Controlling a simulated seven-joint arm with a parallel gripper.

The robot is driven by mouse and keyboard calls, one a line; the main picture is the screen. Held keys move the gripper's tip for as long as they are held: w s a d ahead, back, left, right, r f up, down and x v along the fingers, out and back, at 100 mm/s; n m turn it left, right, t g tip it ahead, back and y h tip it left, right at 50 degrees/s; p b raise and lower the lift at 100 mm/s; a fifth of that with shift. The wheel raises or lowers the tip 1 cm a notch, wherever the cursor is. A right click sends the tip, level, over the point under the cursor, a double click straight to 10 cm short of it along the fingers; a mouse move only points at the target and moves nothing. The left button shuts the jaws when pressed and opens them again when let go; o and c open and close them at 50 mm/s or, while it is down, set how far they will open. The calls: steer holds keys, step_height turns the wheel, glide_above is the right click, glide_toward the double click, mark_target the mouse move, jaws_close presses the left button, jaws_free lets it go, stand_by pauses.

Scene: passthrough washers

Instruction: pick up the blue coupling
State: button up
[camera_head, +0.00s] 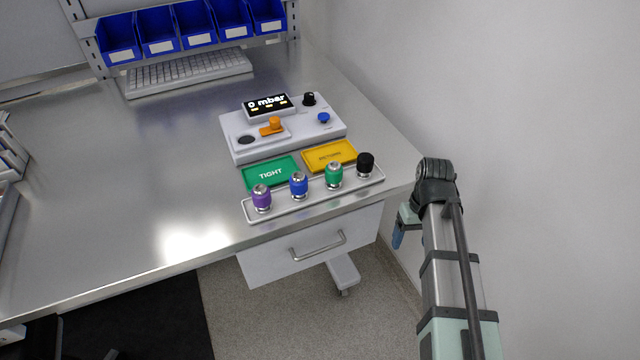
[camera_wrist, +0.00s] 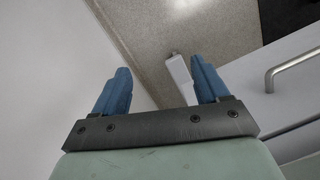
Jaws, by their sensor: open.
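The blue coupling (camera_head: 299,186) stands upright in a pale tray (camera_head: 314,196) near the front right edge of the steel table. It is between a purple coupling (camera_head: 261,198) and a green coupling (camera_head: 334,176). My gripper (camera_head: 398,238) hangs beyond the table's right edge, to the right of the tray and apart from it. In the wrist view, its two blue fingers (camera_wrist: 160,88) are spread with nothing between them. The wrist view shows floor, wall and a drawer front, but no coupling.
A black coupling (camera_head: 365,165) stands at the tray's right end. Behind the tray lie a green "TIGHT" plate (camera_head: 271,173) and a yellow plate (camera_head: 329,156). A test device (camera_head: 283,134) stands behind them. A drawer handle (camera_head: 318,246) juts below. A wall is on the right.

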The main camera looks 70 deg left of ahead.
steer(key=s+a+r+n, duration=0.1)
steer(key=s+a+r, duration=0.3)
steer(key=s+r, duration=0.1)
steer(key=s+a+r+n, duration=0.1)
steer(key=s+a+r, duration=0.3)
steer(key=r, duration=0.3)
steer(key=s+a+r+n+y, duration=0.1)
steer(key=s+a+r, duration=0.3)
steer(key=s+r, duration=0.1)
steer(key=shift+s+a+r+n+t, duration=0.1)
steer(key=shift+s+r+n+t, duration=0.3)
steer(key=shift+r, duration=0.15)
step_height(320, 180, up, 10)
steer(key=n, duration=0.1)
glide_above(297, 175)
steer(key=shift+f, duration=6.65)
steer(key=shift+w, duration=0.1)
steer(key=shift+c, duration=0.2)
steer(key=c, duration=1.2)
